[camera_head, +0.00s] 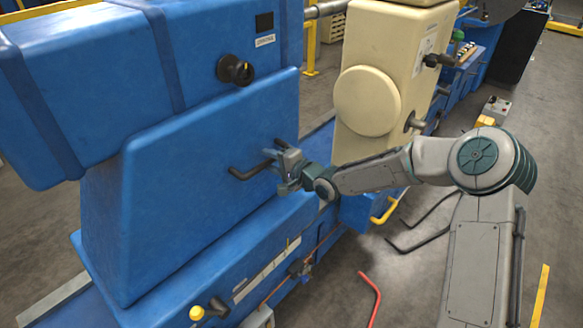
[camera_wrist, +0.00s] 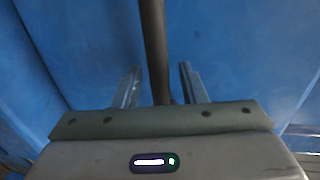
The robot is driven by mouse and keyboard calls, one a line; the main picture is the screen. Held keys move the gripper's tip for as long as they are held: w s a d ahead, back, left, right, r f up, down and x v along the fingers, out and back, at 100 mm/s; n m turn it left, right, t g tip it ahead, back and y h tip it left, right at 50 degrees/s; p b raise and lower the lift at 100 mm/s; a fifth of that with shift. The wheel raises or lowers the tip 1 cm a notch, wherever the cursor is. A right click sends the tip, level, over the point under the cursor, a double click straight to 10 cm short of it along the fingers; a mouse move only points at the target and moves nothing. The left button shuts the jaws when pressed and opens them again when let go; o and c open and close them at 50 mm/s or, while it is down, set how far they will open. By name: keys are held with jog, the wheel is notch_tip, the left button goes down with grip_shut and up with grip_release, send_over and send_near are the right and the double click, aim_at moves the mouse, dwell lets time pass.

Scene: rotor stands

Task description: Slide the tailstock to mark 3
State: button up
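A large blue housing, which I take to be the tailstock (camera_head: 205,190), stands on a blue bed (camera_head: 175,302) and fills the left of the head view. A black bar handle (camera_head: 250,172) sticks out from its side. My gripper (camera_head: 284,166) is at the right part of this handle. In the wrist view the handle's dark bar (camera_wrist: 154,45) passes between my two fingers (camera_wrist: 160,82), with a gap on both sides. The gripper is open around the bar. A pale scale strip (camera_head: 266,270) runs along the bed below the housing; its marks are too small to read.
A cream housing with a round disc (camera_head: 367,99) stands right of the blue one, behind my arm. A yellow-knobbed lever (camera_head: 205,311) sticks out low at the front. A red bent bar (camera_head: 371,297) and black bent bars (camera_head: 420,240) are near the floor at right.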

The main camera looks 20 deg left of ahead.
jog(key=v, duration=1.3)
jog(key=shift+d+f, duration=0.1)
jog(key=d+f+n+h, duration=0.2)
jog(key=d+f+h, duration=0.3)
jog(key=d+h, duration=0.3)
jog(key=s+d+r+n+h, duration=0.1)
jog(key=s+d+r+h, duration=0.15)
jog(key=d, duration=0.45)
jog(key=s+d+r+h, duration=0.1)
jog(key=d+h, duration=0.2)
jog(key=d, duration=0.4)
jog(key=s+d+r+g, duration=0.1)
jog(key=s+d+r, duration=0.1)
jog(key=s, duration=0.4)
jog(key=s+d+r+n+g, duration=0.1)
jog(key=s+d+r, duration=0.2)
jog(key=s, duration=0.4)
jog(key=s+d+r, duration=0.2)
jog(key=s+d, duration=0.2)
jog(key=s, duration=0.2)
jog(key=shift+s+d+r+g+h, duration=0.3)
jog(key=shift+s+d+g+h, duration=0.05)
jog(key=shift+s+g+h, duration=0.1)
jog(key=shift+a, duration=0.1)
